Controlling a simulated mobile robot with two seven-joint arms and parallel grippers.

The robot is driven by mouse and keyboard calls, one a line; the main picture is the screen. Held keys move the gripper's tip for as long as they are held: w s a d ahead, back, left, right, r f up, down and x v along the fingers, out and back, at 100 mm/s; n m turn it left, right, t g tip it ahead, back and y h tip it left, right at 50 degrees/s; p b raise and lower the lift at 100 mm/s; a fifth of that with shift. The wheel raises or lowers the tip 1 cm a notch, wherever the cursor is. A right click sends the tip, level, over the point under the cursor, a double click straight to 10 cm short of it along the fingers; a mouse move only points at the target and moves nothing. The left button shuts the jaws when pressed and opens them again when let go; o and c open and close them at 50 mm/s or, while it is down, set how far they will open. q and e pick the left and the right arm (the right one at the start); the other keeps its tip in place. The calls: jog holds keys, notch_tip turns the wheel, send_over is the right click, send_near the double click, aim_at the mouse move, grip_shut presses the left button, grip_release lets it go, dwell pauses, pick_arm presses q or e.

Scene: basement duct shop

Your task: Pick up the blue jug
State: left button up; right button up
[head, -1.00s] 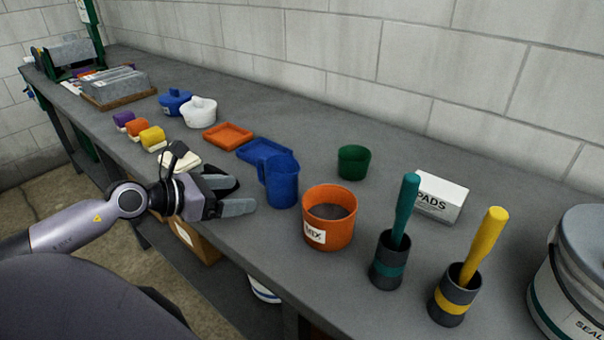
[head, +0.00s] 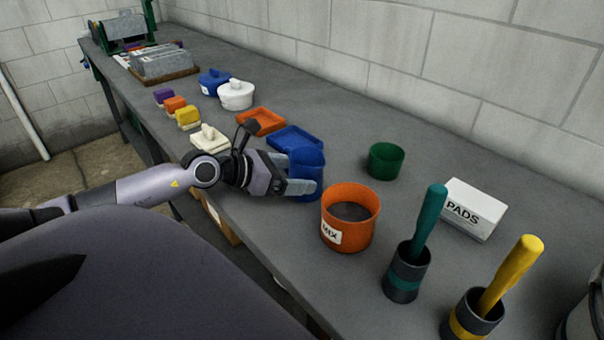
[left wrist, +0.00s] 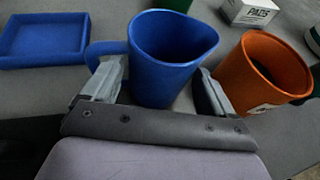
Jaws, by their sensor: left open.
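The blue jug (head: 308,166) stands upright on the grey bench, left of the orange MIX tub. My left gripper (head: 290,180) is at the jug's near side and hides part of it in the head view. In the left wrist view the blue jug (left wrist: 168,62) is between the two open fingers of my left gripper (left wrist: 160,95). Its handle is on the left, close to the left finger. I cannot tell whether either finger touches the jug. My right gripper is not in view.
The orange tub (head: 349,215) stands close right of the jug. A blue tray (head: 296,139) lies just behind it, and a green cup (head: 386,160) is behind right. Dark holders with teal (head: 429,220) and yellow (head: 511,272) handles stand further right, near a white PADS box (head: 474,208).

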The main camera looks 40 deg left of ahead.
pick_arm(q)
jog(key=shift+x, duration=1.85)
jog(key=c, duration=0.8)
